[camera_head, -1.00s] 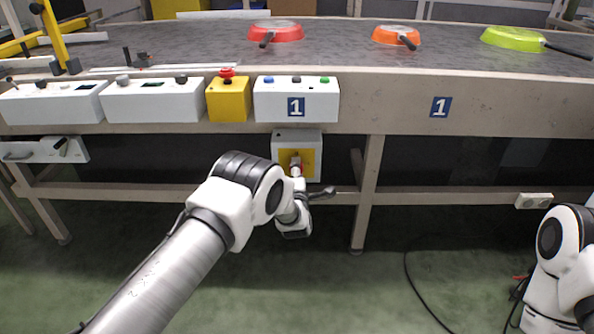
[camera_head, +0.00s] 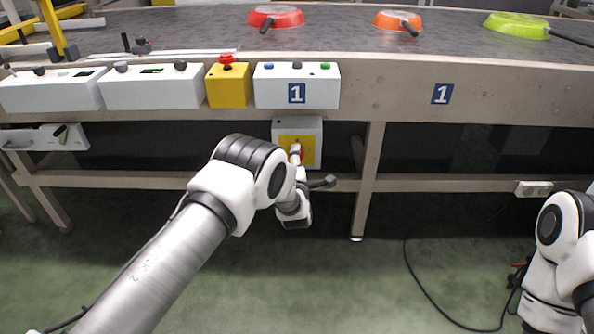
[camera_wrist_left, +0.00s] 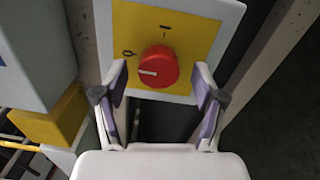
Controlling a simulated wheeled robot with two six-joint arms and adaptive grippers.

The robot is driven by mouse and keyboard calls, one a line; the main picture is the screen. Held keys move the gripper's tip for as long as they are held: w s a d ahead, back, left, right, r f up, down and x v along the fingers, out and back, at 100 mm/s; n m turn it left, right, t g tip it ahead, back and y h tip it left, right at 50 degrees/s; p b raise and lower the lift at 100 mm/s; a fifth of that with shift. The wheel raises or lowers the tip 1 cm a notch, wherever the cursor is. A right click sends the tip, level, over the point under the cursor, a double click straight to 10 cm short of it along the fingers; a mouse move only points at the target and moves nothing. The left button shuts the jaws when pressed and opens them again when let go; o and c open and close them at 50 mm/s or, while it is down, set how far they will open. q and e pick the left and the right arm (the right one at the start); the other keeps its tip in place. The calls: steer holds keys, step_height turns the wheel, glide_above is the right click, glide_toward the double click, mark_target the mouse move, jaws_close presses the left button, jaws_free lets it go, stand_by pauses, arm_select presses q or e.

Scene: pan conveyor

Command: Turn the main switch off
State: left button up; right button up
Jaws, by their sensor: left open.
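The main switch is a red round knob (camera_wrist_left: 158,67) on a yellow plate (camera_wrist_left: 190,32) on a light grey box (camera_head: 297,122) under the conveyor's front edge. In the left wrist view, the plate has an "I" mark above the knob and an "O" mark at its upper left. The knob's white line points left, a little below the "O". My left gripper (camera_wrist_left: 160,84) is open, with one fingertip on each side of the knob. Gaps show between fingers and knob. In the head view, my left arm and wrist partly hide the switch. My right gripper is out of view.
Above the switch are a white button box (camera_head: 270,88) and a yellow box with a red button (camera_head: 229,85). A table leg (camera_head: 367,185) stands just right of the switch. Red, orange and green pans (camera_head: 517,24) lie on the belt (camera_head: 345,32). A cable lies on the floor.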

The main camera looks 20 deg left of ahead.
arm_select(q)
steer(key=v, duration=1)
steer(key=shift+s, duration=0.4)
steer(key=shift+d+f, duration=0.1)
steer(key=s+a+f+m+g+h, duration=0.1)
steer(key=s+a+f+m+g, duration=0.3)
steer(key=s+f, duration=0.55)
steer(key=s+a+f+m+g+h, duration=0.1)
steer(key=s+a+f+m+g, duration=0.1)
steer(key=s+a+f+g, duration=0.55)
steer(key=s+d+f+m+g+h, duration=0.25)
steer(key=s+m, duration=0.55)
steer(key=s, duration=0.5)
steer(key=s+d+f+m+g+h, duration=0.1)
steer(key=s+d+m+g, duration=0.3)
steer(key=s+m, duration=0.7)
step_height(320, 180, up, 32)
steer(key=s+n+p, duration=0.2)
steer(key=p, duration=2.9)
steer(key=shift+s+f+n+t, duration=0.2)
steer(key=shift+s+n+t, duration=0.1)
steer(key=shift+s, duration=0.05)
